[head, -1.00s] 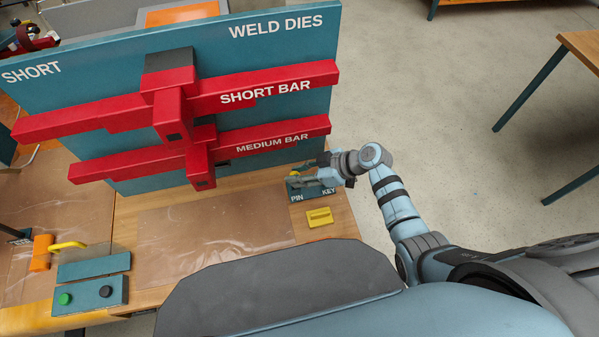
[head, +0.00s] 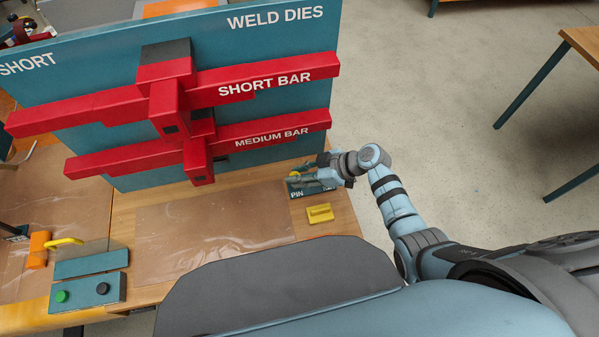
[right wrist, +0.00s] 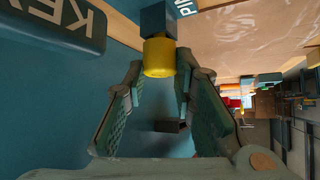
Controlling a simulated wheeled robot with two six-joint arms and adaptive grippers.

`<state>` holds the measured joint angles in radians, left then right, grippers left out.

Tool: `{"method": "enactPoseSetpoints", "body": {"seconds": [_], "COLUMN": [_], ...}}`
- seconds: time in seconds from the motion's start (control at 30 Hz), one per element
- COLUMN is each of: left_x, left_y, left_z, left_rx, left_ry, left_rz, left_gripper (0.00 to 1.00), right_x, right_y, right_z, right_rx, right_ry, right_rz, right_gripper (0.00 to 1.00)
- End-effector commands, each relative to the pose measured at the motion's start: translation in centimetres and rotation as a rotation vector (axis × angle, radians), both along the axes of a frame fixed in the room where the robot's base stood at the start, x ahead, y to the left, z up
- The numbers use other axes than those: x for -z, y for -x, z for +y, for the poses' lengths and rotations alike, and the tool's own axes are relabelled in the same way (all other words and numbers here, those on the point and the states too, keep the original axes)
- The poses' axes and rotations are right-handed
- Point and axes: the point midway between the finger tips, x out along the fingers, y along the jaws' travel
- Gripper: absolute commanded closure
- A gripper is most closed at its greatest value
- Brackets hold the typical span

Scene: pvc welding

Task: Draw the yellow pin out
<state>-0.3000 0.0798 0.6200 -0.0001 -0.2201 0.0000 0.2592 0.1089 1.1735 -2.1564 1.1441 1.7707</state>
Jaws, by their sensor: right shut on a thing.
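The yellow pin (right wrist: 160,58) shows in the right wrist view as a short yellow cylinder between my right fingertips. It sits against a small blue block (right wrist: 157,18) beside the PIN lettering; how deep it goes is hidden. My right gripper (head: 293,181) is shut on the pin, at the PIN and KEY holder (head: 297,193) on the right end of the bench. In the head view the fingers hide most of the pin. My left gripper is not in view.
A yellow block (head: 320,212) lies on the bench in front of the holder. The blue board (head: 120,55) with red bars (head: 270,84) stands to the left. A button box (head: 88,292) is at lower left. Open floor (head: 440,110) lies to the right.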

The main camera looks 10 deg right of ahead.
Motion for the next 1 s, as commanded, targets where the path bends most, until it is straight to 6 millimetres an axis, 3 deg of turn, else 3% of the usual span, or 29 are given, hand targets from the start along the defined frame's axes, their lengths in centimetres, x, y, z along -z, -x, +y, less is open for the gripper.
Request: {"method": "enactPoseSetpoints", "body": {"seconds": [0.2, 0.23, 0.37, 0.7, 1.0], "left_x": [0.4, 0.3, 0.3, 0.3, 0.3], "left_y": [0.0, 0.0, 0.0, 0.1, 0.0], "left_z": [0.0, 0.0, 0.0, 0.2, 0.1], "left_rx": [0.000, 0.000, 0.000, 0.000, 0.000], "left_ry": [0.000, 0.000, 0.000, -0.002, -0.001], "left_rz": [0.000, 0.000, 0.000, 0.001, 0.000], "left_gripper": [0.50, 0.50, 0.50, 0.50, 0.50], "right_x": [0.6, 0.5, 0.5, 0.2, -4.2], "right_y": [0.0, 0.0, 0.0, 0.1, 2.7], "right_z": [0.0, 0.0, 0.0, -0.4, -5.5], "right_rx": [0.000, 0.000, 0.000, 0.001, 0.001], "right_ry": [0.000, 0.000, 0.000, 0.002, 0.007], "right_rz": [0.000, 0.000, 0.000, -0.001, -0.003], "right_gripper": [1.00, 0.71, 0.52, 0.52, 0.52]}}
